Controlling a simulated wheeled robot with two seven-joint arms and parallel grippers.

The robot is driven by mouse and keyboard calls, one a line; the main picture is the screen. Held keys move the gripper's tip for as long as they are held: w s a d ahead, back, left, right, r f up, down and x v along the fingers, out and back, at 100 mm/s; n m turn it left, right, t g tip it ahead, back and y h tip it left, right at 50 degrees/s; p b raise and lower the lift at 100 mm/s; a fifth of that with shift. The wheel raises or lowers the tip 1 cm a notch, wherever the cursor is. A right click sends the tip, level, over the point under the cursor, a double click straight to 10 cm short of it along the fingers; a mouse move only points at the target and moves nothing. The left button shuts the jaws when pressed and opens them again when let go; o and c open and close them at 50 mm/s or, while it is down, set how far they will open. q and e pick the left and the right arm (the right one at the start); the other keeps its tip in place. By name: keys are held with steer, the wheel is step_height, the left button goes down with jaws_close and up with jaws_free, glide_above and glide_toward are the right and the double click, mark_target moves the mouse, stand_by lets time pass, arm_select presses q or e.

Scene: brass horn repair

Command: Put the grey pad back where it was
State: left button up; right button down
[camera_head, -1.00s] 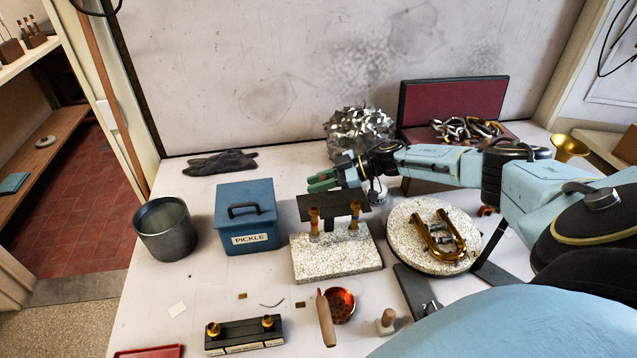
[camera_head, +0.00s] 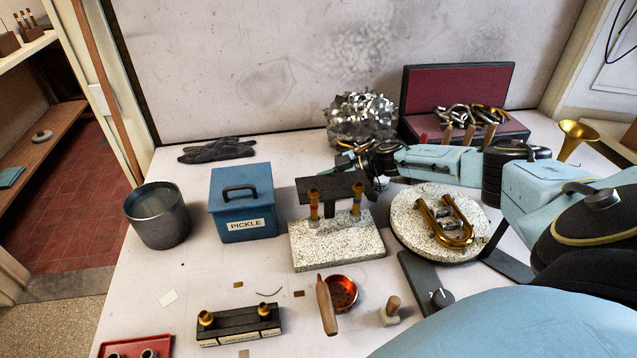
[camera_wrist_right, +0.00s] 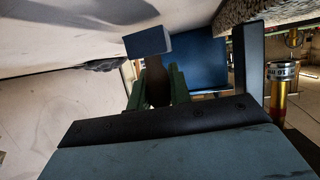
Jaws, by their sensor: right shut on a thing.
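My right gripper (camera_wrist_right: 158,80) shows in the right wrist view with its green fingers closed on a dark brown stem. A small dark grey block, apparently the grey pad (camera_wrist_right: 148,42), sits at the stem's far end, on the table side. In the head view my right gripper (camera_head: 350,162) is behind the dark upright plate (camera_head: 318,188) and left of the silvery metal tangle's front. The pad is hidden there. My left gripper is not in view.
The blue PICKLE box (camera_head: 243,203) stands left of the speckled block (camera_head: 335,246), which carries two brass-and-silver tubes. Dark gloves (camera_head: 216,151) lie at the back left. The tangled metal heap (camera_head: 360,116) and red-lined case (camera_head: 457,95) stand behind my arm. Table between gloves and heap is clear.

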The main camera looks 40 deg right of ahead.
steer(key=shift+f+b, duration=0.45)
steer(key=shift+f, duration=0.2)
steer(key=c, duration=1.2)
jaws_free()
step_height(320, 180, up, 10)
steer(key=p, duration=0.2)
steer(key=shift+p, duration=0.3)
steer(key=shift+r, duration=0.15)
